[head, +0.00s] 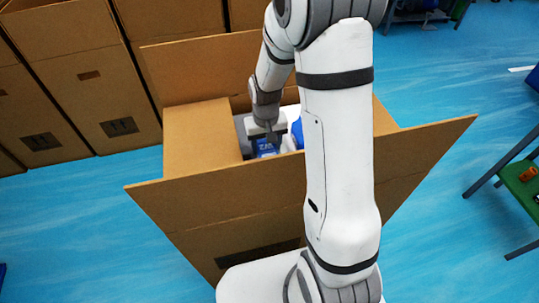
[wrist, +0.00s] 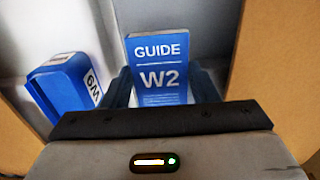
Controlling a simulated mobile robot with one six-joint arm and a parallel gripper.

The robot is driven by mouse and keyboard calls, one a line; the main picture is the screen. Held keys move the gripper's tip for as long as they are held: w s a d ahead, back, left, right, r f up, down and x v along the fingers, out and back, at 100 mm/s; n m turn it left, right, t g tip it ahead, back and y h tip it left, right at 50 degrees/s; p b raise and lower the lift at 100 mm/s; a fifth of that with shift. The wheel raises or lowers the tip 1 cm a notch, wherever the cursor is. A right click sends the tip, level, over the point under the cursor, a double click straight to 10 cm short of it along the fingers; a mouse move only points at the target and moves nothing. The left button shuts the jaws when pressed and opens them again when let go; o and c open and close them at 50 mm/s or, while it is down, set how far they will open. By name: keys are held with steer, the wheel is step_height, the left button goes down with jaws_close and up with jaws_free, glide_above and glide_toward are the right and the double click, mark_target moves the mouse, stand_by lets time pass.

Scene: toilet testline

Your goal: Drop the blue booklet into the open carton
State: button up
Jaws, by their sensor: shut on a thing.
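The blue booklet (wrist: 160,60), marked "GUIDE W2", stands between the fingers of my gripper (wrist: 160,88) in the wrist view. The gripper is shut on it. In the head view the booklet (head: 266,147) shows as a small blue patch below my gripper (head: 267,132). The open carton (head: 215,205) has its flaps spread outward. My gripper and the booklet are inside its opening. My arm hides the right part of the opening. I cannot tell whether the booklet touches anything below it.
Tall brown cartons (head: 85,80) stand behind on the left. A green-topped table (head: 524,185) is at the right edge. The blue floor (head: 450,90) is clear between.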

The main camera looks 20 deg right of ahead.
mark_target(267, 148)
steer(key=shift+f, duration=2.1)
steer(key=shift+f+b, duration=0.1)
steer(key=shift+b, duration=0.2)
steer(key=shift+f, duration=0.2)
steer(key=o, duration=1)
steer(key=shift+r, duration=0.15)
step_height(267, 148, up, 12)
steer(key=shift+r+p, duration=0.15)
steer(key=shift+p, duration=0.65)
